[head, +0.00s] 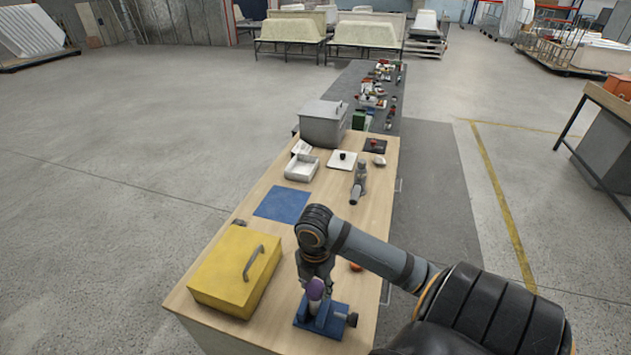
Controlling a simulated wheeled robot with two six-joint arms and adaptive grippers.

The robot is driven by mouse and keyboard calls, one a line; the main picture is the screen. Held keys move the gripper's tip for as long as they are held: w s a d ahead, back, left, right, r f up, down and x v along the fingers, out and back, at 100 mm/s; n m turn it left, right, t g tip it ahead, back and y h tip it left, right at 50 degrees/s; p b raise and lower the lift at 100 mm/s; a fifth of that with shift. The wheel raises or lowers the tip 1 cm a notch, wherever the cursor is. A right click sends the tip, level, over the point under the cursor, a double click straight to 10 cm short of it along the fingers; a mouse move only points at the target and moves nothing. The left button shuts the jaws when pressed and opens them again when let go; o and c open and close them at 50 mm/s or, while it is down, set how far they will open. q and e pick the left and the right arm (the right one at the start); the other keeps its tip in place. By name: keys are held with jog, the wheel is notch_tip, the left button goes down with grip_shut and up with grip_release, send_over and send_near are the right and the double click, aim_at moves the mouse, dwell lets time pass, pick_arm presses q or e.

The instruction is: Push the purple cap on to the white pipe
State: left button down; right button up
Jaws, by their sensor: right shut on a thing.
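My right gripper (317,279) reaches down over the near end of the wooden table and is shut on the purple cap (315,289). The cap is just above a blue vise-like fixture (317,324) with a dark knob on its right side. I cannot make out the white pipe; the cap, the gripper and the fixture may hide it. I cannot tell whether the cap touches anything below it. My left gripper is not in view.
A yellow box with a handle (226,272) stands left of the fixture.

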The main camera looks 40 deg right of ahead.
jog(key=shift+f+b, duration=0.8)
jog(key=shift+f, duration=0.25)
dwell(0.4)
jog(key=o, duration=0.9)
jog(key=shift+o, duration=0.4)
jog(key=o, duration=0.5)
jog(key=shift+c, duration=0.2)
notch_tip(320, 180, up, 7)
jog(key=p, duration=0.7)
jog(key=shift+r, duration=0.1)
